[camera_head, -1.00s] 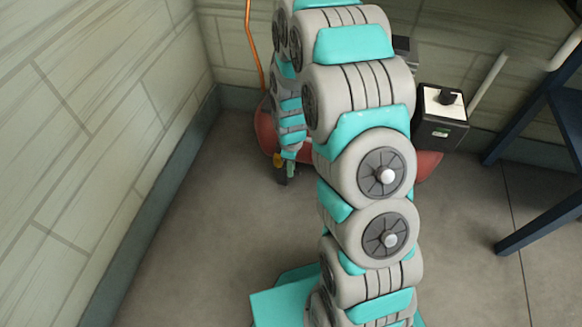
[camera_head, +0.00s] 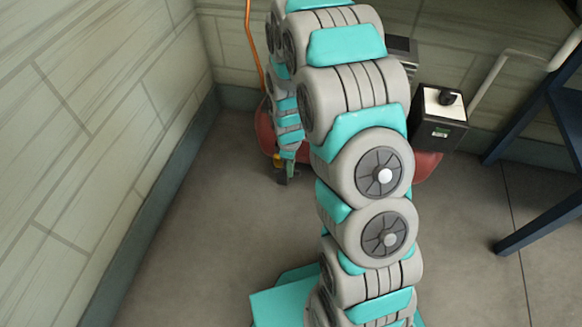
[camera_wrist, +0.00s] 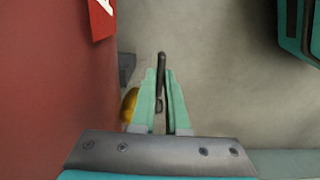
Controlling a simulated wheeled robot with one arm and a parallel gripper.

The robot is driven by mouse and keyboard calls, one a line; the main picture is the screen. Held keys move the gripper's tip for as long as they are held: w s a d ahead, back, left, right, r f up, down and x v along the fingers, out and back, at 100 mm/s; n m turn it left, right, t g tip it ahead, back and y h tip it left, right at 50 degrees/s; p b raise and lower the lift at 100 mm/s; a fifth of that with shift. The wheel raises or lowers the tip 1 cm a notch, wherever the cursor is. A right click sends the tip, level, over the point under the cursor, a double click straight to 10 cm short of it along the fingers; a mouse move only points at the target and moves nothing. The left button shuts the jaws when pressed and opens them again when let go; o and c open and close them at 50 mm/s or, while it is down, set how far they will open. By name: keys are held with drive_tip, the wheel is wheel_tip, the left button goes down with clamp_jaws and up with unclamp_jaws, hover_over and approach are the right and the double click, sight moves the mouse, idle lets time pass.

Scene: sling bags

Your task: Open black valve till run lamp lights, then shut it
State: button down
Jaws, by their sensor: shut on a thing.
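The black valve (camera_wrist: 162,62) shows in the wrist view as a narrow black lever between my fingertips. My gripper (camera_wrist: 161,88) is shut on it, one teal finger on each side. A yellow fitting (camera_wrist: 130,104) lies just left of the fingers. In the head view my gripper (camera_head: 286,168) is low beside the red tank (camera_head: 265,130), and my arm hides much of the tank. I cannot make out a lit run lamp in either view.
A black box (camera_head: 437,134) with a pale top and a black knob (camera_head: 450,97) stands right of my arm. A dark blue frame (camera_head: 530,125) is at the right. An orange hose (camera_head: 255,45) runs up the back wall. Floor at the left front is clear.

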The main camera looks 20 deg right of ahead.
sight(278, 168)
drive_tip(key=shift+w+a+r+h, duration=0.15)
drive_tip(key=shift+w+r+h, duration=0.05)
drive_tip(key=shift+r+h, duration=0.1)
drive_tip(key=g+h, duration=0.1)
drive_tip(key=a+r+g+h+p, duration=0.1)
drive_tip(key=shift+w+h, duration=0.25)
drive_tip(key=shift+h, duration=0.15)
drive_tip(key=g+h, duration=0.1)
drive_tip(key=a+g+h, duration=0.1)
drive_tip(key=h, duration=0.1)
drive_tip(key=shift+w+a+r, duration=0.2)
drive_tip(key=shift+w+r, duration=0.2)
drive_tip(key=shift+w+a+r+g+h, duration=0.1)
drive_tip(key=shift+a+g+h, duration=0.15)
drive_tip(key=shift+h, duration=0.35)
drive_tip(key=shift+a+r+g+h, duration=0.1)
drive_tip(key=shift+g+h, duration=0.15)
drive_tip(key=shift+h, duration=0.35)
drive_tip(key=c, duration=0.9)
unclamp_jaws()
drive_tip(key=shift+w+a+r, duration=0.1)
